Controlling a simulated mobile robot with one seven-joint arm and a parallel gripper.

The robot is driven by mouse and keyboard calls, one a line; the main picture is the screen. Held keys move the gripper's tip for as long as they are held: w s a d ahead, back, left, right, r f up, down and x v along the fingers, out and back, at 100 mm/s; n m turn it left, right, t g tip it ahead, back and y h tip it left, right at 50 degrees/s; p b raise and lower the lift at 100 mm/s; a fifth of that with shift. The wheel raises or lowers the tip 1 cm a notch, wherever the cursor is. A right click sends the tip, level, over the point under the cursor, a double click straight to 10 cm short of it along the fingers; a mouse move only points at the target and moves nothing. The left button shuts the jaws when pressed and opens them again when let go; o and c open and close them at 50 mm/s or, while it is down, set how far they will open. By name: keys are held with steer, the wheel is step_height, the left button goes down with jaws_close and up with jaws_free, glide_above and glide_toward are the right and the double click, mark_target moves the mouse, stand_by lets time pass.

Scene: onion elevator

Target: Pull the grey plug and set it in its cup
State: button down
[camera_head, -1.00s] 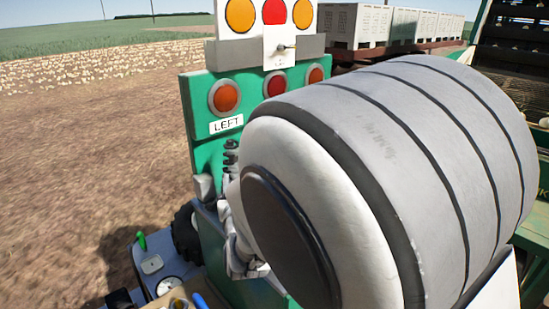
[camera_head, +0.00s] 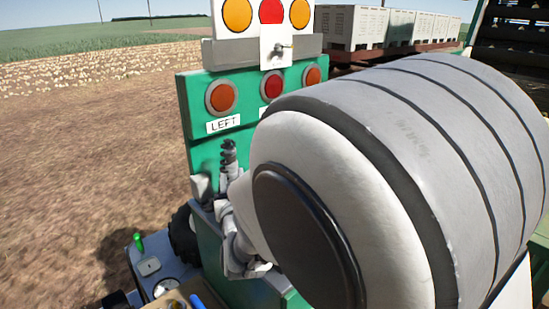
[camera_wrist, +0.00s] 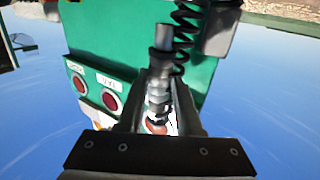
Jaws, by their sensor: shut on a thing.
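The grey plug (camera_wrist: 159,78) is between the two fingers of my gripper (camera_wrist: 160,95) in the wrist view, and my gripper is shut on it. A black coiled cord (camera_wrist: 184,45) runs beside the plug. In the head view the dark coil (camera_head: 229,158) stands in front of the green panel, below the LEFT label. My own arm hides most of the plug and gripper there. A small grey block (camera_head: 201,187) is just left of the coil. I cannot tell whether it is the cup, or whether the plug is clear of its socket.
The green panel (camera_head: 200,150) carries red and orange lamps and a white LEFT label (camera_head: 224,124). A blue surface (camera_head: 165,275) with a green peg (camera_head: 138,241) and small items is at lower left. Pale crates (camera_head: 355,27) stand behind. Bare ground is open at left.

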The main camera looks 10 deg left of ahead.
steer(key=shift+f+b, duration=1)
steer(key=shift+b, duration=0.15)
steer(key=shift+r, duration=0.25)
steer(key=shift+f+b, duration=0.3)
steer(key=shift+b, duration=0.05)
stand_by(0.3)
steer(key=shift+r, duration=0.3)
steer(key=shift+f+b, duration=0.25)
steer(key=shift+b, duration=0.35)
stand_by(1.1)
steer(key=shift+r, duration=0.25)
stand_by(0.4)
steer(key=c, duration=0.5)
jaws_free()
steer(key=shift+o, duration=0.2)
